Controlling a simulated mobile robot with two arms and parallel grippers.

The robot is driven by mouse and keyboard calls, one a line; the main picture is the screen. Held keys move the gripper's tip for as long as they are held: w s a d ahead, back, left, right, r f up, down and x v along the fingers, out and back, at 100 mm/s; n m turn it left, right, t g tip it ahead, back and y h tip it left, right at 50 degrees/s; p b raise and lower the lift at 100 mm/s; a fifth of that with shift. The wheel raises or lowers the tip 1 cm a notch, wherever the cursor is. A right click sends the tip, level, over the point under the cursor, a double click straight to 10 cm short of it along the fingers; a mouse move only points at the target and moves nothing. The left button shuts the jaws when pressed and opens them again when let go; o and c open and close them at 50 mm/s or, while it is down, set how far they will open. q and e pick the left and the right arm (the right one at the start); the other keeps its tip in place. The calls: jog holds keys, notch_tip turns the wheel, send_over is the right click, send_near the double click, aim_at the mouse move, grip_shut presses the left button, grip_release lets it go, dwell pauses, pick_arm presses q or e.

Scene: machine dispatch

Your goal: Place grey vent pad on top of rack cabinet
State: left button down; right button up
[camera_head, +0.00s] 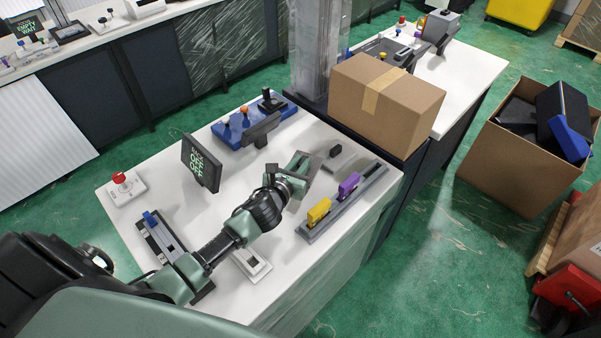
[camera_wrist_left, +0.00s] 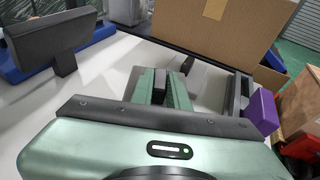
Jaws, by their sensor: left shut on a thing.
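My left gripper (camera_head: 301,162) reaches across the white worktop from the left, low over its right half. In the left wrist view its green fingers (camera_wrist_left: 160,88) are shut on a small dark grey piece (camera_wrist_left: 160,66), mostly hidden between them. I cannot tell whether this is the grey vent pad. No thing is clearly recognisable as the rack cabinet. My right gripper is not in view.
A grey rail with yellow (camera_head: 319,210) and purple (camera_head: 349,184) blocks lies right of the gripper. A small dark lever (camera_head: 335,152) stands close ahead. A cardboard box (camera_head: 385,105) is behind. A dark sign (camera_head: 201,163) and red button (camera_head: 120,178) stand left.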

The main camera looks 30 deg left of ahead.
pick_arm(q)
notch_tip(320, 180, down, 3)
jog(key=shift+s+r, duration=0.1)
jog(key=shift+f, duration=0.4)
jog(key=shift+b, duration=0.35)
jog(key=shift+f, duration=0.2)
jog(key=c, duration=1.4)
grip_release()
jog(key=shift+o, duration=0.2)
